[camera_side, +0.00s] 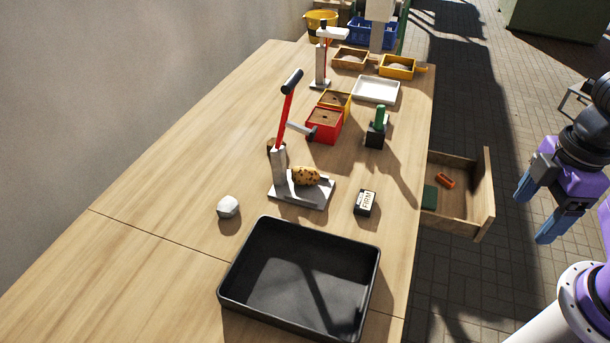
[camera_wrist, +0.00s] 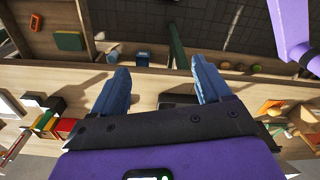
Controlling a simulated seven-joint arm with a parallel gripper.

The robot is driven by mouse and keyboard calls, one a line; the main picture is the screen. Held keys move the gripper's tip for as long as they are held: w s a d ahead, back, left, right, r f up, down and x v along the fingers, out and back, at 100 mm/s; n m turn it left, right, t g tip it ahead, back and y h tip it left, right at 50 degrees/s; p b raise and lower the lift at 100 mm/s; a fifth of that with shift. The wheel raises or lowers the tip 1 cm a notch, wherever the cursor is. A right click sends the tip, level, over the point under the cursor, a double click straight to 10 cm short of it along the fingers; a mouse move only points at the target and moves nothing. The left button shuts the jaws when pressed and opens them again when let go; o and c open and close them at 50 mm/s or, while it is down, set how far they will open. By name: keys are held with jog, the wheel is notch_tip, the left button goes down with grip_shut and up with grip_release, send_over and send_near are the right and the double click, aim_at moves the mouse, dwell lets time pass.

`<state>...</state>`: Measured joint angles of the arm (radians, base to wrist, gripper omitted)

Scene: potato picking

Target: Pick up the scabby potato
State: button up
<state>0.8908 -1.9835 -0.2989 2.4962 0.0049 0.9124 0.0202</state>
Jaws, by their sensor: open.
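The scabby potato (camera_side: 306,176), tan with dark spots, lies on the grey base plate of a press-like stand (camera_side: 303,192) with a raised red lever, in the middle of the table. My gripper (camera_side: 535,217) is open and empty, with blue fingers pointing down, beyond the table's right edge and well apart from the potato. In the wrist view my gripper (camera_wrist: 160,66) has its two fingers spread, with the table's edge behind them. I cannot make out the potato in that view.
A black tray (camera_side: 236,299) stands in front of the stand. A grey stone-like lump (camera_side: 228,207) lies left, a block marked FIRM (camera_side: 365,203) right. An open wooden drawer (camera_side: 467,219) juts out between table and gripper. Red box (camera_side: 324,128) and white tray (camera_side: 376,90) stand farther back.

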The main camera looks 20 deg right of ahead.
jog(key=w+a+r+m, duration=0.1)
jog(key=w+a+m, duration=0.55)
jog(key=m, duration=0.25)
jog(key=m+t+y, duration=0.2)
jog(key=m+y, duration=0.2)
jog(key=m, duration=2.5)
send_over(312, 169)
jog(key=d, duration=0.2)
jog(key=f, duration=1.2)
jog(key=shift+s+a+f, duration=0.15)
jog(key=shift+s+a, duration=0.1)
jog(key=shift+s, duration=0.1)
jog(key=shift+s+x, duration=0.2)
jog(key=shift+x, duration=1.15)
jog(key=shift+s+x, duration=0.15)
jog(key=shift+x, duration=1.2)
jog(key=shift+d+f, duration=0.1)
jog(key=shift+d, duration=0.05)
jog(key=c, duration=1.2)
